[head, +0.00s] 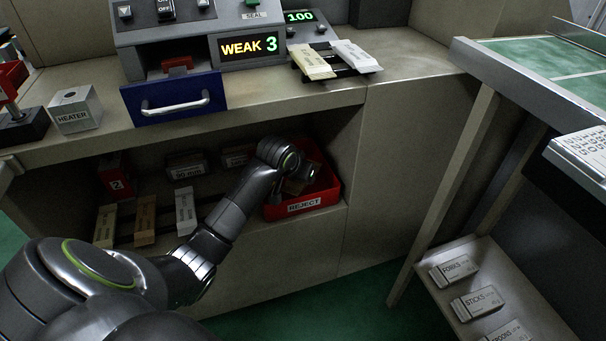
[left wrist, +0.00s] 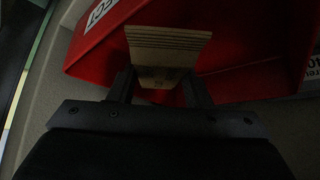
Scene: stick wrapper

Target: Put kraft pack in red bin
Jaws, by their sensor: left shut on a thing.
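The red bin (head: 325,195), labelled REJECT, stands at the right end of the open shelf under the counter. Its red wall also shows in the left wrist view (left wrist: 95,55). My left arm reaches into the shelf, and my left gripper (head: 293,186) is at the bin, partly hidden by my wrist. In the left wrist view my left gripper (left wrist: 160,88) is shut on a tan kraft pack (left wrist: 168,45) with dark lines across its end. The pack is over or inside the bin; its exact height is unclear. My right gripper is not in view.
Cream (head: 105,225), brown (head: 145,221) and white (head: 186,212) packs lie on the shelf left of my arm. A blue drawer (head: 174,98) and a sealing machine (head: 200,35) are above. Two light packs (head: 312,63) lie on the counter. A side table (head: 490,110) stands right.

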